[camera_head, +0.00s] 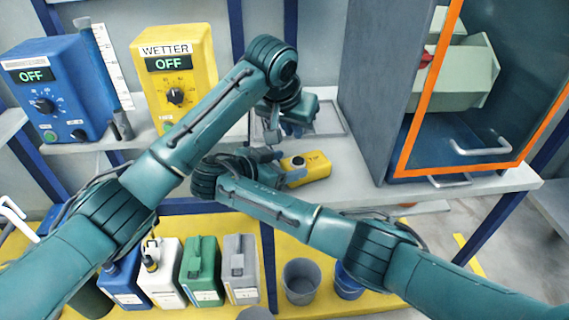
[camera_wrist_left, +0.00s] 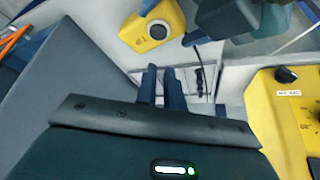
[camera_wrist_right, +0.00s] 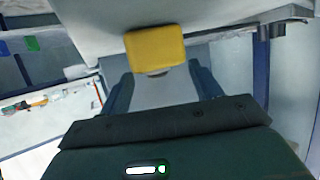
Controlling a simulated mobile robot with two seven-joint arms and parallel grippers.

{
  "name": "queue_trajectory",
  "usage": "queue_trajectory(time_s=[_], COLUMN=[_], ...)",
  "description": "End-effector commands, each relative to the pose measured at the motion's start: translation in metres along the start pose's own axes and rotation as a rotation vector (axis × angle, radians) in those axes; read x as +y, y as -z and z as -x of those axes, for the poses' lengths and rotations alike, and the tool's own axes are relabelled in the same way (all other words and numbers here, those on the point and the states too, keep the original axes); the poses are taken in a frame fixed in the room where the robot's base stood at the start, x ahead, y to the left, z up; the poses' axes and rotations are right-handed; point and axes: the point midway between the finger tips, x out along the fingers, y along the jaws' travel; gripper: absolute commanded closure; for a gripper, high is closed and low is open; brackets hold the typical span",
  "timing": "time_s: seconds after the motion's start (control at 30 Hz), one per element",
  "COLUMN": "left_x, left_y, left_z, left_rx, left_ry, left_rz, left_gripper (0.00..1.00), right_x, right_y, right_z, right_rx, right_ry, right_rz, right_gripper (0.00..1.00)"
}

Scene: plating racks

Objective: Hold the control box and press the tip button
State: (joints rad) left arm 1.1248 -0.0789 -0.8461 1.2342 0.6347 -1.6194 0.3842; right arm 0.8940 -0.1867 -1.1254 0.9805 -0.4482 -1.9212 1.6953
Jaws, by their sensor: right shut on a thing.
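The yellow control box (camera_head: 315,166) is held above the shelf in the head view. My right gripper (camera_head: 293,171) is shut on it, and the right wrist view shows the box (camera_wrist_right: 156,48) between its two fingertips. In the left wrist view the box (camera_wrist_left: 137,40) shows a dark round button (camera_wrist_left: 158,31) on its face, with a small dark mark beside it. My left gripper (camera_head: 277,134) is above and left of the box, apart from it. Its fingers (camera_wrist_left: 162,72) are close together with nothing seen between them. Its tips are partly hard to make out in the head view.
A yellow WETTER unit (camera_head: 175,75) reading OFF and a blue unit (camera_head: 52,85) reading OFF stand at the left. A grey cabinet with an orange-framed window (camera_head: 410,130) stands at the right. Several canisters (camera_head: 201,270) and a grey bucket (camera_head: 300,282) are below.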

Motion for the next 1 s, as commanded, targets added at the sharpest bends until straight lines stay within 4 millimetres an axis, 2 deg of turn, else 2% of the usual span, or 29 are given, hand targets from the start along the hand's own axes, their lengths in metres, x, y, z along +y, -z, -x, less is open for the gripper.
queue_trajectory(time_s=[0.1, 1.0], left_x=[0.0000, 0.0000], left_y=[0.0000, 0.0000], left_z=[0.0000, 0.0000], left_rx=[0.000, 0.000], left_ry=[0.000, 0.000], left_rz=[0.000, 0.000], left_gripper=[1.00, 1.00], right_x=[-0.0002, -0.0002], right_y=[0.0001, 0.0001], right_z=[0.0000, 0.0000], right_rx=[0.000, 0.000], right_ry=[0.001, 0.001], right_rz=[-0.001, -0.001], right_gripper=[0.65, 0.65])
